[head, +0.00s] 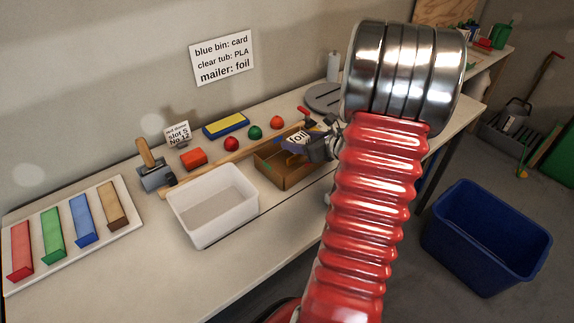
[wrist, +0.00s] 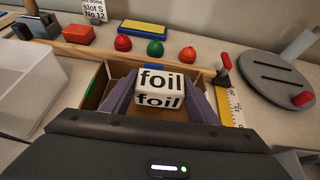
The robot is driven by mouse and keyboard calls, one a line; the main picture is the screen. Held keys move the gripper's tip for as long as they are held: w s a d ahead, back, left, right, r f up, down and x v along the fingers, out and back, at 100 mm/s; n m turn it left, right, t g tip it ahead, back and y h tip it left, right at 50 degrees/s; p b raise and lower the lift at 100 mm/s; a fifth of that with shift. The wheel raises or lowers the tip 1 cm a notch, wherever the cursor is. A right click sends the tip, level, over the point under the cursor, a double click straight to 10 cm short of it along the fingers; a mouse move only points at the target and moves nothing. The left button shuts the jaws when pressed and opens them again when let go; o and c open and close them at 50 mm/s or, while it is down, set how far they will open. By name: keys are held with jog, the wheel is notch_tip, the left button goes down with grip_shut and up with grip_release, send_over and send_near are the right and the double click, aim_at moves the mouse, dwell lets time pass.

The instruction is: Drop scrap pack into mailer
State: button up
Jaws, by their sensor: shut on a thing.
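The scrap pack (wrist: 160,88) is a white block marked "foil". My gripper (wrist: 160,98) is shut on it, with a grey-purple finger on each side. In the head view the pack (head: 297,138) shows beside my gripper (head: 308,146), over the mailer. The mailer (head: 284,181) is an open brown cardboard box on the bench. In the wrist view the mailer (wrist: 92,98) lies around and below the pack. My gripper hides part of its inside, and I cannot tell how high the pack is above its floor.
A clear white tub (head: 212,207) stands left of the mailer. A wall sign (head: 222,57) reads "mailer: foil". A blue bin (head: 487,238) stands on the floor at right.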

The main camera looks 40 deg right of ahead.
jog(key=o, duration=1.1)
jog(key=shift+s+r, duration=0.1)
jog(key=v, duration=1.3)
jog(key=shift+s, duration=0.25)
jog(key=shift+a, duration=0.1)
